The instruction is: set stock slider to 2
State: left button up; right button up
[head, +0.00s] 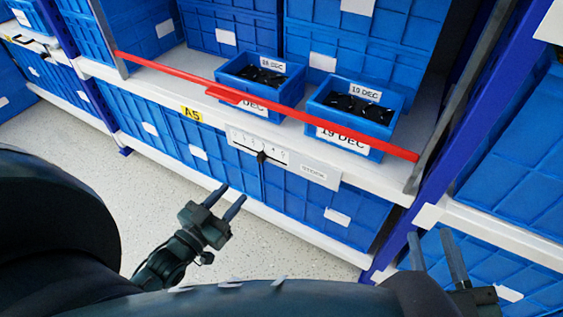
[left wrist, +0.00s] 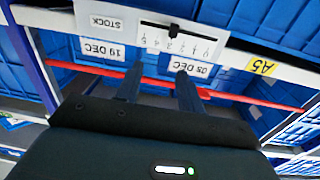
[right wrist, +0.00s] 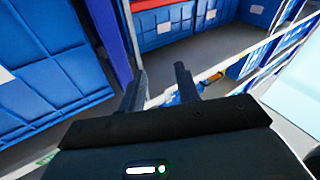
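The stock slider's black knob (head: 261,156) sits near the middle of its slot on a white scale panel (head: 308,172) on the shelf's front edge. The left wrist view shows the knob (left wrist: 173,31) and panel (left wrist: 205,14) upside down, with digits running from 0 at the right towards 5 at the left. The knob appears around the middle digits; the exact mark is too small to tell. My left gripper (head: 232,192) is open and empty, below and in front of the panel, apart from the knob. My right gripper (head: 428,234) is open and empty at the lower right.
A red bar (head: 290,112) crosses the shelf front above the panel. Two blue bins (head: 262,77) (head: 352,104) of dark parts stand behind it, labelled with dates. A yellow A5 tag (head: 191,114) is left of the panel. A blue post (head: 440,160) stands at the right.

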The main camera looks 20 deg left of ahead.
aim_at(259, 157)
pick_arm(q)
jog(key=shift+n+y, duration=0.5)
jog(key=w+b, duration=0.1)
jog(key=w, duration=0.3)
jog(key=w+f+b, duration=0.1)
jog(key=w+b, duration=0.1)
jog(key=w, duration=0.2)
jog(key=w+b, duration=0.1)
jog(key=w, duration=0.3)
jog(key=shift+w+a+f, duration=0.25)
jog(key=shift+a+f, duration=0.05)
jog(key=shift+w, duration=0.45)
pick_arm(e)
jog(key=shift+w+d+r+m+t+y, duration=0.2)
jog(key=shift+w+m+t+y, duration=0.15)
jog(key=shift+y, duration=0.25)
pick_arm(q)
jog(key=shift+c, duration=0.6)
pick_arm(e)
jog(key=shift+s, duration=0.1)
pick_arm(q)
jog(key=shift+d, duration=0.1)
grip_shut()
pick_arm(e)
jog(key=shift+f, duration=0.1)
